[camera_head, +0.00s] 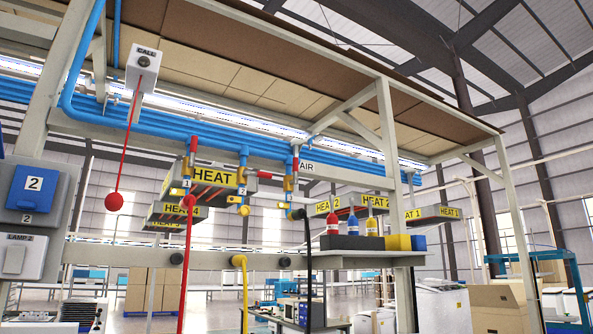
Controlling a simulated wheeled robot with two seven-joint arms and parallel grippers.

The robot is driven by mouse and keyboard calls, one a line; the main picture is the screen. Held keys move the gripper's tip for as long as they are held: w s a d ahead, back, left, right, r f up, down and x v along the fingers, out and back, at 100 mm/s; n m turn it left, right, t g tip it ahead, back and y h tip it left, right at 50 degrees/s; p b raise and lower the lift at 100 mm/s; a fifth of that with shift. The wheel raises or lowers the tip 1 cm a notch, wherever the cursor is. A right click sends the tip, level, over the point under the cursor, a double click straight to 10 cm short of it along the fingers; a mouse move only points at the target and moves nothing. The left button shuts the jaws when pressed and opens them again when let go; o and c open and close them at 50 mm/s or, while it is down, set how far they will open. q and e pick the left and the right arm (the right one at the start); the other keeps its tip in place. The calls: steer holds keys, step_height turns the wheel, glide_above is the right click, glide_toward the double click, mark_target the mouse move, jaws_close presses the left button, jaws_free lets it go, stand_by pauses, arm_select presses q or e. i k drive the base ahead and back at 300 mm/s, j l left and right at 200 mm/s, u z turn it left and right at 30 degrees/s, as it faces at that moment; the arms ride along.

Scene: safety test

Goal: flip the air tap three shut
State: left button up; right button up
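Three brass taps hang from blue pipes in the middle of the head view. The left tap (188,168) has a red hose below it and an upright red part at its top. The middle tap (243,178) has a yellow hose below. The right tap (288,184), beside the AIR sign (306,166), has a black hose below and an upright red part near its top. A red lever (264,175) lies roughly level between the middle and right taps; I cannot tell which it belongs to. Neither gripper is in view.
A red pull cord with a ball (114,202) hangs from the CALL box (142,66). HEAT boxes (214,177) hang behind the taps. A shelf (385,259) with bottles is at right. A blue box (34,188) marked 2 is at left.

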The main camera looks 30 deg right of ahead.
mark_target(295, 169)
steer(key=i+l+u, duration=0.1)
steer(key=l, duration=0.3)
steer(key=i+l+u, duration=0.15)
steer(key=l, duration=0.3)
steer(key=i+l+u, duration=0.1)
steer(key=l, duration=0.35)
steer(key=i+l+u, duration=0.1)
steer(key=l, duration=0.35)
steer(key=i, duration=0.05)
